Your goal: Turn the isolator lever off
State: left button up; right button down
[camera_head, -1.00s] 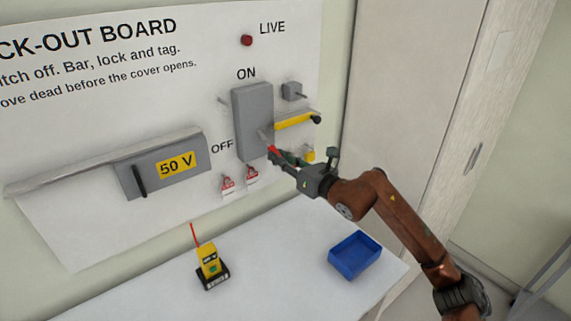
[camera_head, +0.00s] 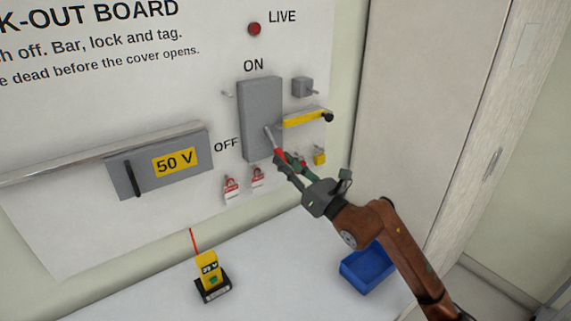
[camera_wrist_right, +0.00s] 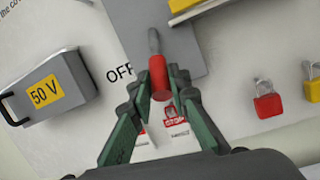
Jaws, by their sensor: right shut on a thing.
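The isolator is a grey box (camera_head: 260,110) on the white board, with ON printed above it and OFF at its lower left. Its lever (camera_head: 274,143) has a grey shaft and a red grip, and slants down and right from the box. In the right wrist view the red grip (camera_wrist_right: 158,76) lies between the fingertips. My right gripper (camera_head: 286,163) is shut on the red grip. The shaft (camera_wrist_right: 153,40) shows beyond the fingers, over the grey box. My left gripper is not in view.
A yellow bar (camera_head: 305,118) sits right of the isolator. Red padlocks and tags (camera_head: 231,187) hang below it, and a yellow padlock (camera_head: 320,158) hangs to the right. The 50 V cover (camera_head: 160,165) is at left. A yellow tester (camera_head: 209,273) and blue tray (camera_head: 362,268) rest on the table.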

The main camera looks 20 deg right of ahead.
dwell(0.3)
jog(key=c, duration=1.8)
grip_release()
jog(key=v, duration=1.2)
